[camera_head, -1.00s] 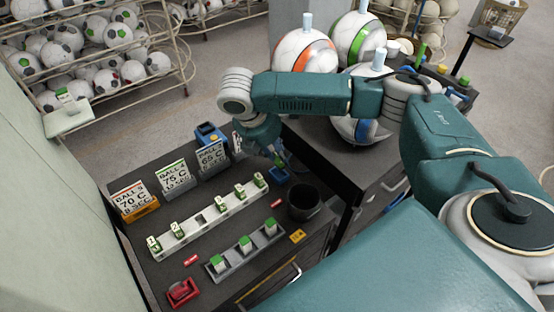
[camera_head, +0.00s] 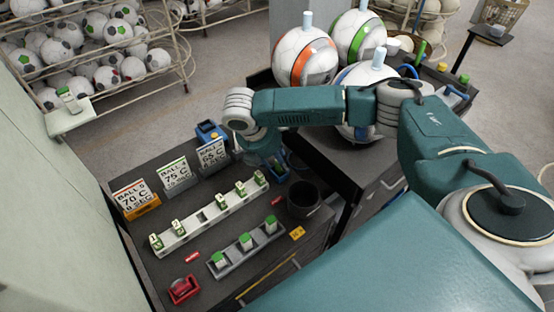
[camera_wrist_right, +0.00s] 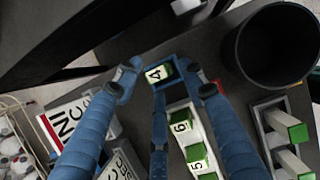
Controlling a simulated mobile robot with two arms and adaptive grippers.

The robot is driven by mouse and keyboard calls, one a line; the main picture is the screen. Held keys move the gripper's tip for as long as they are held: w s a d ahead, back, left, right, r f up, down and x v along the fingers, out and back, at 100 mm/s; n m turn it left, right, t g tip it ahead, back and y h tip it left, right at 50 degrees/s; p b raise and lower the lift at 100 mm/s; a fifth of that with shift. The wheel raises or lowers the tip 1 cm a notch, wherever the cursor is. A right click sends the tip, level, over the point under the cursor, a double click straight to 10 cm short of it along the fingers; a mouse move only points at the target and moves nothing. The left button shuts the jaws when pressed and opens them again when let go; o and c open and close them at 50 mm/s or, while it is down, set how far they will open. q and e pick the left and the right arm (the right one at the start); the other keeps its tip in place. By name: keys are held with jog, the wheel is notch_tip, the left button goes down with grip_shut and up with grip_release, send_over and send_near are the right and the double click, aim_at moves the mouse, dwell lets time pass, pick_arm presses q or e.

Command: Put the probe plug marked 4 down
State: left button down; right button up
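The probe plug marked 4 (camera_wrist_right: 160,72), white with a green part, sits upright in a blue holder (camera_wrist_right: 178,63) beyond the end of the white plug rail in the right wrist view. My right gripper (camera_wrist_right: 167,80) has its blue fingers spread, with the side fingertips apart from the plug on its left and right. The middle finger lies near the plug's lower edge; contact there is unclear. In the head view the right gripper (camera_head: 268,160) is partly hidden by its wrist, and plug 4 cannot be made out. My left gripper is not in view.
The white rail (camera_head: 190,231) holds several numbered plugs, including plug 6 (camera_wrist_right: 181,125) and plug 5 (camera_wrist_right: 197,158). A dark cup (camera_head: 303,200) stands close by. A grey rack (camera_head: 233,262) holds green-topped blocks. Sign cards (camera_head: 174,174) stand behind the rail.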

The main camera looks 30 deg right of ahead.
jog(key=b+v, duration=0.3)
jog(key=v, duration=0.9)
jog(key=shift+r, duration=0.1)
